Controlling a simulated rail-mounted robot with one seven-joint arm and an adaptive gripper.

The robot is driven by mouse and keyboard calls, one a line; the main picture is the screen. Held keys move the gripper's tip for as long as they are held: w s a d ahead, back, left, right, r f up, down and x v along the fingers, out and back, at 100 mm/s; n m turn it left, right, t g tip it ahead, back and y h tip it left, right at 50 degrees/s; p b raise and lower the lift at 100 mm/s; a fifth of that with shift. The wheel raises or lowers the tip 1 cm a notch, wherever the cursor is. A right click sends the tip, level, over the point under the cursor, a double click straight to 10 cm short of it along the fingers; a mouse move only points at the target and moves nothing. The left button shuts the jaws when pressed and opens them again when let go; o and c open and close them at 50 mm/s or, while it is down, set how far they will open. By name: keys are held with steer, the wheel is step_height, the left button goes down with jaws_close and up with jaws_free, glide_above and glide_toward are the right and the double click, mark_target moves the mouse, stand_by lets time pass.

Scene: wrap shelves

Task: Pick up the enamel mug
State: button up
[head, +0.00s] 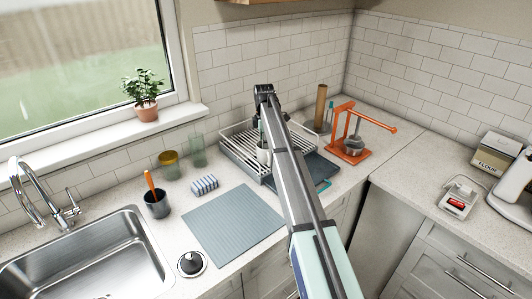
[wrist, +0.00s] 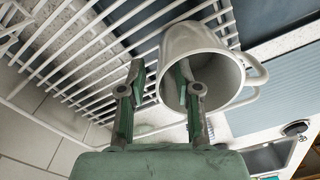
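The white enamel mug (head: 262,153) stands at the wire dish rack in the head view, partly hidden by my arm. In the wrist view the mug (wrist: 205,40) shows large, with its open mouth facing the camera and its handle on the right. My gripper (wrist: 158,82) is open. Its right finger overlaps the mug's mouth and appears to be inside the rim; its left finger is outside, with the near wall between them. A gap shows between the left finger and the wall. In the head view the fingers are mostly hidden by my arm.
The wire dish rack (head: 228,148) surrounds the mug area with thin bars. A dark tray (head: 322,166) and an orange stand (head: 345,138) are to the right. A blue-grey mat (head: 232,224), striped sponge (head: 204,185) and glasses (head: 198,150) are to the left.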

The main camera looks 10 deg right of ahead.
steer(key=shift+f, duration=0.95)
jaws_close()
steer(key=shift+r, duration=0.15)
